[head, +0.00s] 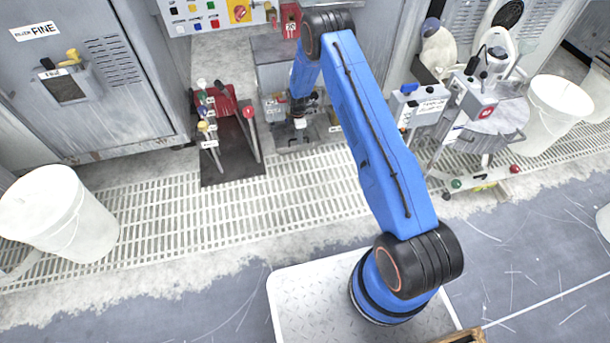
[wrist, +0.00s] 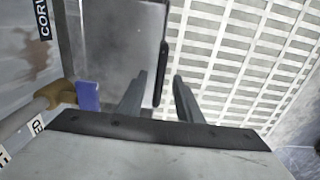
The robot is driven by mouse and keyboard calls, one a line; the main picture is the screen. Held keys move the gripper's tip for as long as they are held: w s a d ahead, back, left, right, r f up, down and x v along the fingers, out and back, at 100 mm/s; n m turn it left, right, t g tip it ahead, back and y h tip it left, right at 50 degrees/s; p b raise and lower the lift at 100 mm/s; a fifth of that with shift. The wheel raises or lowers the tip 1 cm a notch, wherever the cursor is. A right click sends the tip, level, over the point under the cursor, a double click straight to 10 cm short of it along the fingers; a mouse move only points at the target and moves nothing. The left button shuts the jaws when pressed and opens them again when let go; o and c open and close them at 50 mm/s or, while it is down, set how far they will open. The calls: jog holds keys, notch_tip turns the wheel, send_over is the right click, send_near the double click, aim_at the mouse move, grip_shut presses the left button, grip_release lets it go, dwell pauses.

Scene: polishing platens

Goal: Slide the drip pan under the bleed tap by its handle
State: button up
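A grey pan (wrist: 118,45) with a flat, smooth floor shows in the wrist view, with a dark bar handle (wrist: 162,75) along its right edge. My gripper (wrist: 160,75) is open, its two dark fingers on either side of the handle's near end. I cannot tell whether either finger touches it. A brass tap (wrist: 57,93) with a blue lever (wrist: 88,96) is on a pipe at the left. In the head view my gripper (head: 299,122) points down at the low grey cabinet; my arm and gripper hide much of the pan there.
A pale floor grating (head: 150,225) lies in front of the cabinets and shows beside the pan. A red rack with coloured-knob levers (head: 222,100) stands left of my gripper on a dark mat (head: 235,165). White buckets (head: 60,215) stand at both sides.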

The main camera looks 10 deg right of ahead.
notch_tip(320, 180, up, 18)
jog(key=s+d+r+m+t, duration=0.15)
jog(key=s+r, duration=0.35)
jog(key=r, duration=0.5)
jog(key=s+d+r+m, duration=0.1)
jog(key=s+r+m, duration=0.25)
jog(key=r, duration=0.65)
jog(key=s+d+r+m, duration=0.1)
jog(key=s+r, duration=0.4)
jog(key=r, duration=0.4)
jog(key=s+d+r+m+t, duration=0.15)
jog(key=s+r+m, duration=0.35)
jog(key=s+r, duration=1)
jog(key=s+d+m+t, duration=0.1)
jog(key=s+m, duration=0.6)
jog(key=s, duration=2.3)
jog(key=shift+d+t, duration=0.4)
jog(key=shift+d, duration=0.1)
jog(key=shift+o, duration=0.4)
jog(key=shift+f, duration=0.1)
